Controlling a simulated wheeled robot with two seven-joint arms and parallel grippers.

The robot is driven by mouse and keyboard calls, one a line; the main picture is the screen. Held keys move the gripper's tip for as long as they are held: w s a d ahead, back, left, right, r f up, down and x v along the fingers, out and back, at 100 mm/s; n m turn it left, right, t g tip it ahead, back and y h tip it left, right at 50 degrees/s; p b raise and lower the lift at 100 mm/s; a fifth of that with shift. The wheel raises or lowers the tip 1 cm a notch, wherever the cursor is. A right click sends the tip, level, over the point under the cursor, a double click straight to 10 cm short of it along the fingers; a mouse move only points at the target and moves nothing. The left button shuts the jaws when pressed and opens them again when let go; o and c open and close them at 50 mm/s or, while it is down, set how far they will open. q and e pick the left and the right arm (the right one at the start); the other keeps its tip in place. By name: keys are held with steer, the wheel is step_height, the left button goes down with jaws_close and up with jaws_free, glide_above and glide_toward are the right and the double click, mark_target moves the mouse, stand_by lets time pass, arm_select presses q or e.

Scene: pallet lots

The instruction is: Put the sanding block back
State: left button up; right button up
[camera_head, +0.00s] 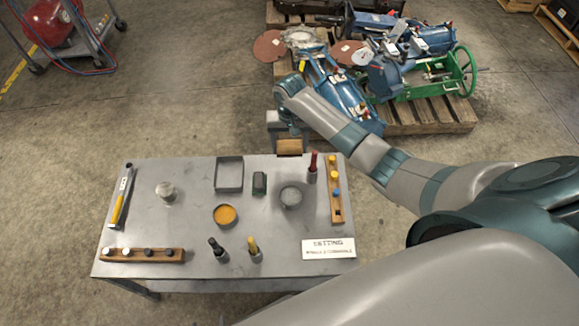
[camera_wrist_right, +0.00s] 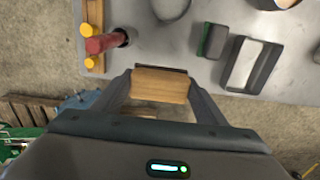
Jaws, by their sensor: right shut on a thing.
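My right gripper (camera_head: 288,140) is shut on a light wooden block with a dark edge, which I take for the sanding block (camera_head: 289,147). In the right wrist view, the block (camera_wrist_right: 160,85) sits between both fingers of the gripper (camera_wrist_right: 162,92). It is at the far edge of the grey table (camera_head: 185,230); I cannot tell whether it touches the top. An open, dark rectangular tray (camera_head: 218,187) stands to its left on the table. A small dark green block (camera_head: 260,184) lies between that tray and a round grey dish (camera_head: 291,197). My left gripper is out of view.
A red-topped tool (camera_head: 313,165) and a wooden rack with pegs (camera_head: 336,190) stand near the right edge. An orange-filled dish (camera_head: 225,215), two upright tools, a second rack (camera_head: 142,255) and a sign (camera_head: 329,248) are nearer. A loaded pallet (camera_head: 430,120) lies beyond.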

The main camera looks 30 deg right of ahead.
glide_above(290, 169)
steer(key=shift+w+f, duration=0.1)
steer(key=shift+f, duration=2.65)
steer(key=shift+f+b, duration=0.3)
steer(key=shift+f, duration=1.8)
steer(key=shift+f, duration=0.1)
steer(key=o, duration=1)
steer(key=shift+c, duration=0.2)
step_height(290, 169, up, 12)
steer(key=shift+r+p, duration=0.15)
steer(key=shift+p, duration=0.35)
